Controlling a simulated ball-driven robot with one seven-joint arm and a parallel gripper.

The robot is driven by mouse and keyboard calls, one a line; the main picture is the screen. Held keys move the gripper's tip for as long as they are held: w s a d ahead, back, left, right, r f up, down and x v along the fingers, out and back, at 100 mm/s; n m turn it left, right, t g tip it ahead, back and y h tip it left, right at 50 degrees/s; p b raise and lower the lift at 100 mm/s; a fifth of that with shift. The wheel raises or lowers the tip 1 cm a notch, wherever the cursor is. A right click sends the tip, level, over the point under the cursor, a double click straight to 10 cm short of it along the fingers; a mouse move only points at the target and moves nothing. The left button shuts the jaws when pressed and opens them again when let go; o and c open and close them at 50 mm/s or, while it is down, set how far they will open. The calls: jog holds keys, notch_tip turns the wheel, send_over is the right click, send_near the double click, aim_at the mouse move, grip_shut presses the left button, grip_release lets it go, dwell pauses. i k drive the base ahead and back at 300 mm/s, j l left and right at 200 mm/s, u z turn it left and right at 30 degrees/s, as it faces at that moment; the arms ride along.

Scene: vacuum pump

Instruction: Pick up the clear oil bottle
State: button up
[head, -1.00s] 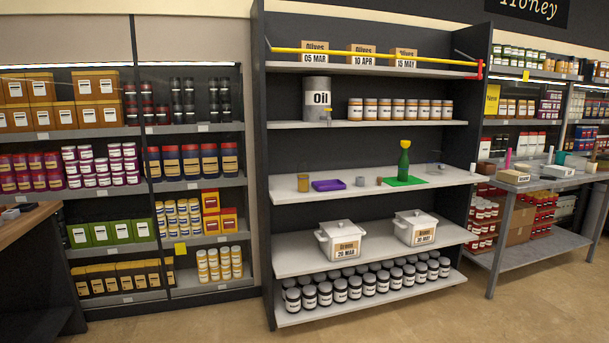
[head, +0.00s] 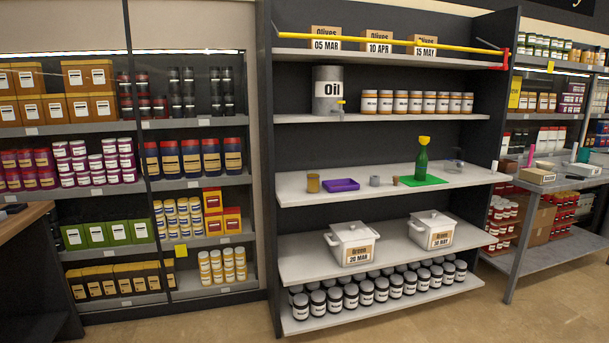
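The only bottle that I can make out clearly is a green one (head: 422,166) with a yellow top. It stands upright on a green mat (head: 436,180) on the middle shelf (head: 300,194). A small see-through thing (head: 455,165) is at the right end of that shelf, behind the mat. It is too small and faint to tell whether it is a clear bottle. A large grey can marked Oil (head: 327,92) stands on the shelf above. My gripper is not in view.
An amber jar (head: 313,183), a purple tray (head: 341,185), a grey cup (head: 375,180) and a small brown cork-like piece (head: 396,181) share the middle shelf. White crocks (head: 352,243) stand below. A yellow bar (head: 390,44) crosses the top shelf. A table (head: 560,182) is at right. The floor in front is clear.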

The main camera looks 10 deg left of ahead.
aim_at(313, 170)
jog(key=i+j, duration=0.2)
jog(key=i, duration=0.25)
jog(key=i+j+u, duration=0.1)
jog(key=i, duration=0.35)
jog(key=i+j, duration=0.3)
jog(key=i, duration=0.2)
jog(key=i+j+u, duration=0.1)
jog(key=i, duration=0.35)
